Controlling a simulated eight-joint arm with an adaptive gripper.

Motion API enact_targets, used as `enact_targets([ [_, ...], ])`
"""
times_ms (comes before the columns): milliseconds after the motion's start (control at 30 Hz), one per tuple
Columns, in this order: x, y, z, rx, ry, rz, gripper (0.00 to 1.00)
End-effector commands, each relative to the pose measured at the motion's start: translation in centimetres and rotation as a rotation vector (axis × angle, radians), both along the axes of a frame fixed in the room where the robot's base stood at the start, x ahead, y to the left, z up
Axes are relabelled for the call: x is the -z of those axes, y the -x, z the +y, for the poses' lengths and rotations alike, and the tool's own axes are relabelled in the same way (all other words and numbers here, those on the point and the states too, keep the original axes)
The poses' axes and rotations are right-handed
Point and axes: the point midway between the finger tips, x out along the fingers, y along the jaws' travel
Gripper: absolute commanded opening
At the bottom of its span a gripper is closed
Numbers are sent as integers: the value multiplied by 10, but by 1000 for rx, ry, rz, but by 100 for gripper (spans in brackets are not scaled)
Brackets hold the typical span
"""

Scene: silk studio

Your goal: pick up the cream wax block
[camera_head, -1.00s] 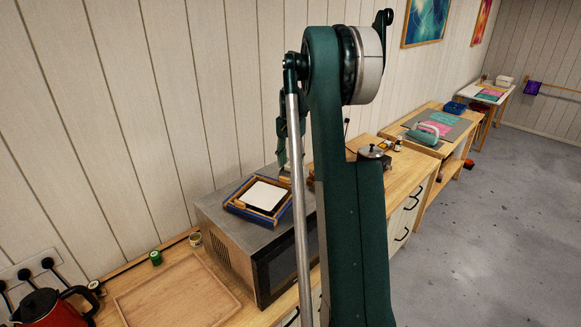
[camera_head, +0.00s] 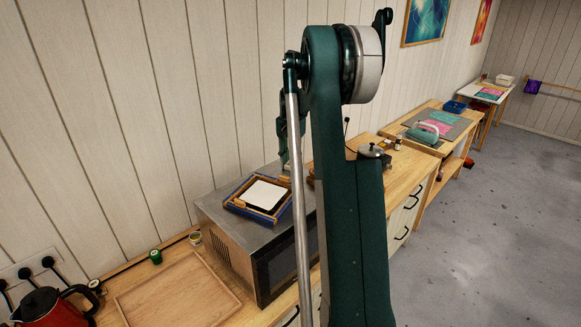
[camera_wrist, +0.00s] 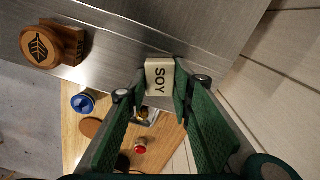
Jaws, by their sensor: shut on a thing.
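The cream wax block (camera_wrist: 160,76), marked SOY, sits between the two fingertips of my gripper (camera_wrist: 161,84) in the wrist view. My gripper is shut on its sides. In the wrist view it shows against the brushed steel top (camera_wrist: 200,20) near that top's edge; I cannot tell whether it touches the steel. In the head view my arm hides most of my gripper, and I cannot make out the block there.
A wooden piece with a leaf emblem (camera_wrist: 40,46) lies on the steel. The microwave (camera_head: 225,228) carries a blue-and-wood frame (camera_head: 236,208) with a white sheet. A wooden tray (camera_head: 175,298) and red kettle (camera_head: 45,308) stand left. A blue-topped jar (camera_wrist: 83,103) stands below.

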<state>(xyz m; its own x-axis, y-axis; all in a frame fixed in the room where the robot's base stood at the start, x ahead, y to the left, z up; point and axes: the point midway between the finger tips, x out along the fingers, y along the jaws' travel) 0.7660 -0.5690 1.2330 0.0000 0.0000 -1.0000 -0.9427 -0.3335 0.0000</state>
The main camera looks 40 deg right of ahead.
Motion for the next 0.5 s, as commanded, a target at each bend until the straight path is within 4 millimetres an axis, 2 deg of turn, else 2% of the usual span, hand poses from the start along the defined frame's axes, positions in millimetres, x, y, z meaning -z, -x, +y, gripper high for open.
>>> enact_targets([
  [267, -3, 0, 0, 0, 0, 0, 13],
  [500, -22, 0, 0, 0, 0, 0, 13],
])
